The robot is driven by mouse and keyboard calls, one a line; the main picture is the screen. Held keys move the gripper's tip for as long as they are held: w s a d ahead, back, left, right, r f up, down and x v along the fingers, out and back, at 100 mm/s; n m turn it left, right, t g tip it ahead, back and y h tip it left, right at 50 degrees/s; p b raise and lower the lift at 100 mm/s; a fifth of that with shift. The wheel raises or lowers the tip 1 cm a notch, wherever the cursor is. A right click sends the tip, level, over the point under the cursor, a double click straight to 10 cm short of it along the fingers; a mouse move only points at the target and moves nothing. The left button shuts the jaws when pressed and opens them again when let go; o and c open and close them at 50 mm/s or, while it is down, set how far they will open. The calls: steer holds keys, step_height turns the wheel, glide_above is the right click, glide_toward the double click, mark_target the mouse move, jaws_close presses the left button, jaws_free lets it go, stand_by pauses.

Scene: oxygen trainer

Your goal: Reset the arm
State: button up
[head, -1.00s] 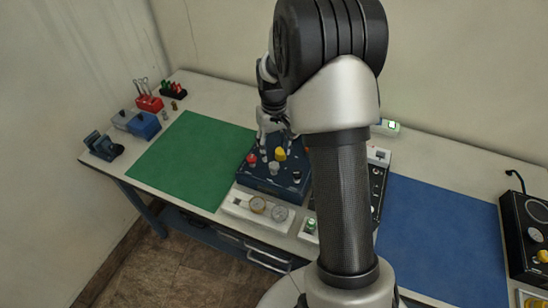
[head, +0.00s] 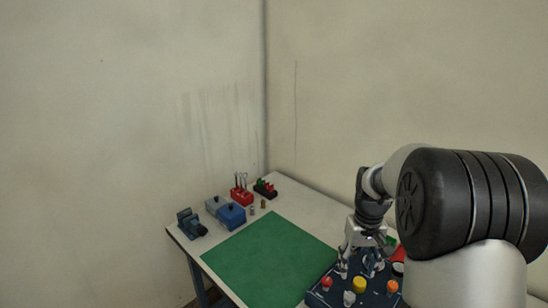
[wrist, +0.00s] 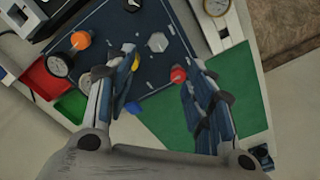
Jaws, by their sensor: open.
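My gripper (head: 358,266) hangs over the dark blue panel (head: 318,298) at the lower right of the head view. Its fingers are apart with nothing between them. The panel carries a red knob (head: 327,283), a yellow knob (head: 358,285), an orange knob (head: 392,287) and a pale knob (head: 349,298). In the wrist view my open gripper (wrist: 160,72) spreads over the same panel. I cannot tell whether a finger touches a knob.
A green mat (head: 270,255) lies clear on the table left of the panel. Blue boxes (head: 231,216), a red tool holder (head: 241,195), a black rack (head: 264,188) and a blue device (head: 190,223) stand at the far left end. Walls meet behind the table.

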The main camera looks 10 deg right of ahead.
steer(key=s+a+r+t, duration=0.1)
steer(key=s+a+r, duration=0.4)
steer(key=r, duration=0.3)
steer(key=s+a+r+t, duration=0.1)
steer(key=s+a, duration=0.2)
steer(key=s, duration=0.4)
steer(key=s+a+r+n+t+b, duration=0.1)
steer(key=s+a, duration=0.2)
steer(key=s, duration=0.3)
steer(key=s+a+r+t, duration=0.1)
steer(key=s+a, duration=0.2)
steer(key=s, duration=0.4)
steer(key=shift+s+a+r+t+b, duration=0.25)
steer(key=shift+s+r+t+b, duration=0.05)
steer(key=shift+s+r+b, duration=0.05)
